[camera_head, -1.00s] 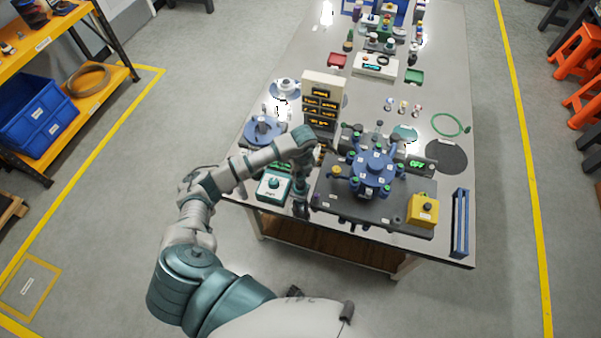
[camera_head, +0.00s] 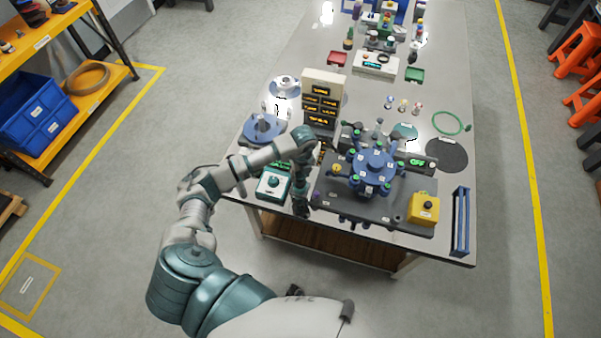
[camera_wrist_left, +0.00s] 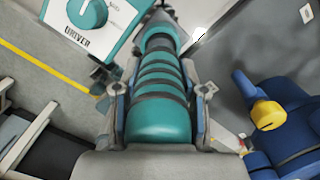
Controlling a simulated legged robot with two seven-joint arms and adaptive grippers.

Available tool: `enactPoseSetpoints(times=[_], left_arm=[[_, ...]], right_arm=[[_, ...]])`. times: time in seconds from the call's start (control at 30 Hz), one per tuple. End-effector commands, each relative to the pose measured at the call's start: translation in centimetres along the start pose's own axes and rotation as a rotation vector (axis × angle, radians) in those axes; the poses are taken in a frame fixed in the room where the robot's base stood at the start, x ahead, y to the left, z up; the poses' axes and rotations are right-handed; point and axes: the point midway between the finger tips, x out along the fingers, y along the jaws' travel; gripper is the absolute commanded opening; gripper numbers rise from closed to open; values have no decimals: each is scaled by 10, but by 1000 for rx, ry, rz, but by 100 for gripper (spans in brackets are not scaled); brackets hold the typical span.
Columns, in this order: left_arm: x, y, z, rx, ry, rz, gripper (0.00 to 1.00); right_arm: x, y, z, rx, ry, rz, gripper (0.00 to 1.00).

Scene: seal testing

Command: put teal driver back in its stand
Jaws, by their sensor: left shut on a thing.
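My left gripper (camera_head: 302,205) is at the front edge of the table, right of a white and teal box with a dial. In the left wrist view the gripper (camera_wrist_left: 162,90) is shut on the teal driver (camera_wrist_left: 158,118), a ribbed teal cylinder with dark bands. Its far end points away from the wrist, and its tip is hidden. The white and teal box (camera_head: 272,186) also shows in the wrist view (camera_wrist_left: 88,22), its label partly legible. I cannot clearly make out the driver's stand. My right gripper is not in view.
A blue rotary fixture (camera_head: 374,170) on a dark base plate stands just right of my left gripper. A yellow button box (camera_head: 423,209) and a blue rail (camera_head: 461,222) are further right. A cream display tower (camera_head: 321,98) stands behind.

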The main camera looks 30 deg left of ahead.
Motion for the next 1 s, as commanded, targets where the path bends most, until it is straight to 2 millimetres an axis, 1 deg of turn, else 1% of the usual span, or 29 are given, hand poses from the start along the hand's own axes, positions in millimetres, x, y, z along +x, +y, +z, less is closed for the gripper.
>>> enactPoseSetpoints(times=[0.73, 1.0], left_arm=[[11, -1, -1, 0, 1, -2, 0], [11, -1, -1, 0, 0, -2, 0]], right_arm=[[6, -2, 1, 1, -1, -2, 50], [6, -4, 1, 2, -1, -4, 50]])
